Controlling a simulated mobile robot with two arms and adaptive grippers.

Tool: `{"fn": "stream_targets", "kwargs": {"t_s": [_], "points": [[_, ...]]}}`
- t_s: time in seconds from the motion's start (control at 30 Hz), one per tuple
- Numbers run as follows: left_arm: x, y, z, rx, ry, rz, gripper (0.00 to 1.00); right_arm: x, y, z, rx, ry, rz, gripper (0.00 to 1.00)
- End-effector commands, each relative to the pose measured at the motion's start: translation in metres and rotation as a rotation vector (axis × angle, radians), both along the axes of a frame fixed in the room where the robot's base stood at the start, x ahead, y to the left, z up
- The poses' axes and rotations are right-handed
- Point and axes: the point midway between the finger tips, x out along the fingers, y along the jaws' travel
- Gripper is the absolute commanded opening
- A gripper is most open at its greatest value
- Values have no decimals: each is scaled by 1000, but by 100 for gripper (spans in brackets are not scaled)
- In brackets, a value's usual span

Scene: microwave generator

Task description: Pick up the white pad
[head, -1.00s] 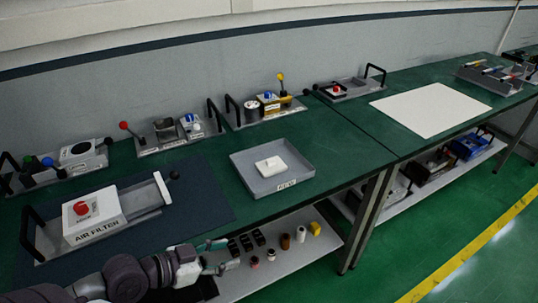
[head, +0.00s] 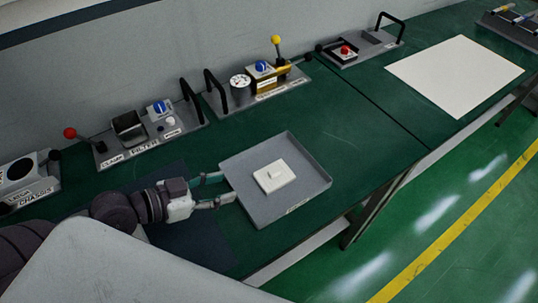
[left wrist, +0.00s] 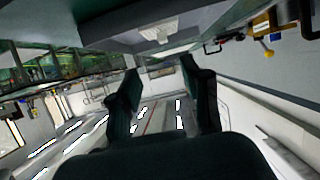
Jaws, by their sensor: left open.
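The white pad (head: 273,177) is a small flat square block with a raised bar on top. It lies inside a shallow grey tray (head: 308,185) on the green bench. My left gripper (head: 226,188) is open and empty at the tray's left edge, its fingers pointing right toward the pad, with a gap between them. In the left wrist view, the pad (left wrist: 158,30) shows at the top, beyond the open fingers (left wrist: 160,70). Whether the fingers touch the tray wall I cannot tell. My right gripper is not in view.
Fixture plates stand along the wall: one with a red-knobbed lever and filter label (head: 155,130), one with a yellow-knobbed lever (head: 262,82), and one with a red button (head: 345,50). A white sheet (head: 455,75) lies at right. Bench right of the tray is clear.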

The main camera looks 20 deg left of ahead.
Motion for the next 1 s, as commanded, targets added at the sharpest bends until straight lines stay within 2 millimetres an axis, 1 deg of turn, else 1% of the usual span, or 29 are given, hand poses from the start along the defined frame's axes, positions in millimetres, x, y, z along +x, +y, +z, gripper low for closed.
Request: {"fn": "stream_targets", "kwargs": {"t_s": [0.17, 0.33, 0.57, 0.7, 0.87, 1.0], "points": [[3, -2, 0, -2, -3, 1, 48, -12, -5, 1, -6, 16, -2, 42], [17, -12, -5, -4, -6, 4, 48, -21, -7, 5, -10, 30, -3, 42], [43, -33, -18, -5, -5, 1, 48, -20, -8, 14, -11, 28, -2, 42], [57, -43, -26, -4, -3, 3, 48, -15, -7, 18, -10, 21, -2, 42], [63, -49, -32, 0, -1, -1, 48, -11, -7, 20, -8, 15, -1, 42], [75, -56, -35, -3, -1, 1, 48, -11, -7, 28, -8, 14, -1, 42]]}}
